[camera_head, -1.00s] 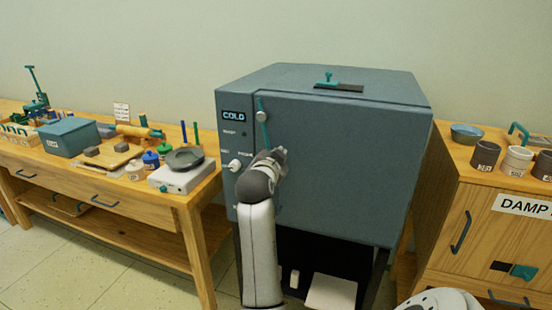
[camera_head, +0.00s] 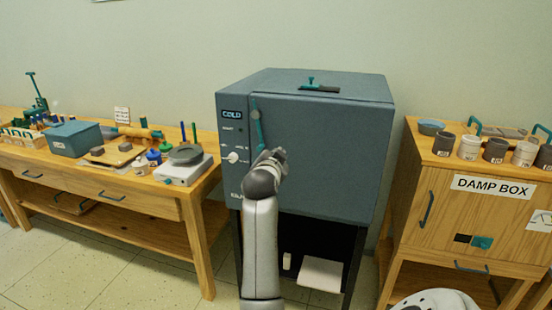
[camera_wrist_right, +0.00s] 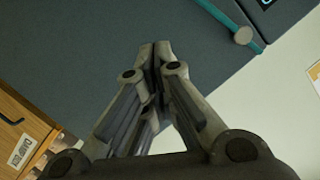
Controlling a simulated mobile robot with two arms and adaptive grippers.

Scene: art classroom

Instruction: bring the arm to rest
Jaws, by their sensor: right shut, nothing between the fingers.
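My right arm (camera_head: 260,245) rises from the bottom middle of the head view, in front of the blue-grey kiln (camera_head: 325,150). Its gripper (camera_head: 276,156) appears just right of the kiln's teal door handle (camera_head: 258,128), partly hidden behind my own wrist. In the right wrist view the two fingers of the gripper (camera_wrist_right: 155,50) are together and empty. The kiln's dark surface (camera_wrist_right: 80,50) fills the area beyond them, and the teal handle (camera_wrist_right: 232,22) crosses the upper right, apart from the fingers. The kiln door looks closed. My left gripper is not seen.
A wooden workbench (camera_head: 110,195) with tools, jars and a scale (camera_head: 184,172) stands left of the kiln. A wooden damp box (camera_head: 465,215) with several cups on top stands at the right. Pale floor (camera_head: 75,265) shows below the bench.

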